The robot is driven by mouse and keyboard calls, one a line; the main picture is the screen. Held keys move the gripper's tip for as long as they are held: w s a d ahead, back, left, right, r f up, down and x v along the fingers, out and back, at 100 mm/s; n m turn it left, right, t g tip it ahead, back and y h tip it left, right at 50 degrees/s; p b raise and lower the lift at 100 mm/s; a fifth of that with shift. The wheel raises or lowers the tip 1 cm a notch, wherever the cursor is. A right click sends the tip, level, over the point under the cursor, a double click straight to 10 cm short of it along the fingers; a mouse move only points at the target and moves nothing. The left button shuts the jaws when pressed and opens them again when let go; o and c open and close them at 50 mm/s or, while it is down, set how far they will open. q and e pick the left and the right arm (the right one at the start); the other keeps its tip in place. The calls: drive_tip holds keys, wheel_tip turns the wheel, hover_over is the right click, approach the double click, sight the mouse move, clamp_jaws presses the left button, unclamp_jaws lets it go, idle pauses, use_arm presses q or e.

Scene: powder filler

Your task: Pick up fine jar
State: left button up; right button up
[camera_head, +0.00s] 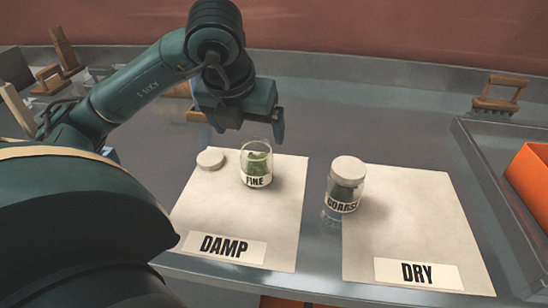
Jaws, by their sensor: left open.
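The fine jar (257,168) is a clear glass jar with green contents and a label reading FINE. It stands upright and without a lid on the mat labelled DAMP (272,222). A pale round lid (210,160) lies on the mat to its left. My left gripper (250,132) is open above and just behind the jar, pointing down; the frame does not show clearly how far apart they are. My right gripper is not in view.
A lidded jar labelled COARSE (344,186) stands at the left edge of the DRY mat (405,225), right of the fine jar. An orange item (530,178) sits in a metal tray at the right. A wooden-handled tool (499,95) lies at the back right.

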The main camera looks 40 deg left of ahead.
sight(253, 151)
use_arm(q)
drive_tip(key=b+x, duration=0.1)
drive_tip(key=x, duration=0.6)
drive_tip(key=shift+s, duration=0.2)
drive_tip(key=shift+x, duration=2.95)
drive_tip(key=shift+a+r, duration=0.1)
drive_tip(key=shift+a, duration=0.05)
drive_tip(key=c, duration=1.1)
